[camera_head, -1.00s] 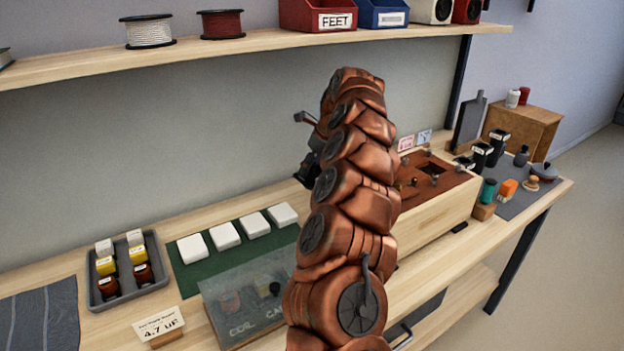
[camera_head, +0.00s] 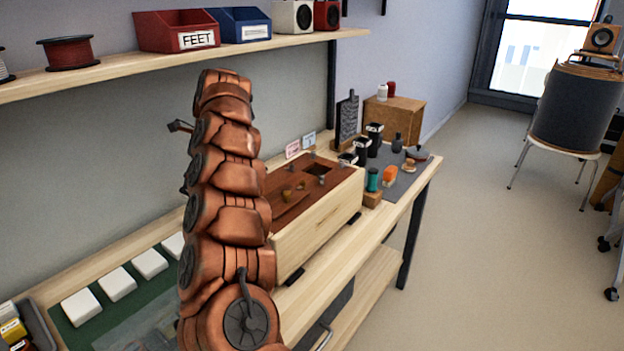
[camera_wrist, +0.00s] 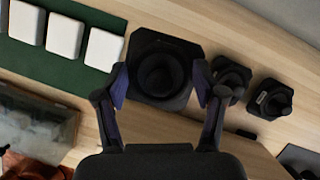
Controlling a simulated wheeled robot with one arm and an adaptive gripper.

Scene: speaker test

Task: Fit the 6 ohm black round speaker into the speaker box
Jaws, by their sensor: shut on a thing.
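In the wrist view, my gripper (camera_wrist: 162,80) is shut on a black speaker (camera_wrist: 160,66). The speaker has a squarish frame with rounded corners and a round, dark cone facing the camera. The fingers grip its left and right sides. I cannot read an ohm marking on it. In the head view my arm hides the gripper and the held speaker. The speaker box (camera_head: 318,215) is a pale wooden box lying on the bench, to the right of my arm. Its red-brown top has a dark square opening (camera_head: 318,168) and several small knob-like pieces.
Two smaller black speakers (camera_wrist: 230,80) (camera_wrist: 272,100) stand right of the held one in the wrist view. White blocks (camera_head: 150,263) lie on a green mat left of my arm. Jars and dark cylinders (camera_head: 375,140) crowd beyond the box. A shelf (camera_head: 120,79) overhangs the bench.

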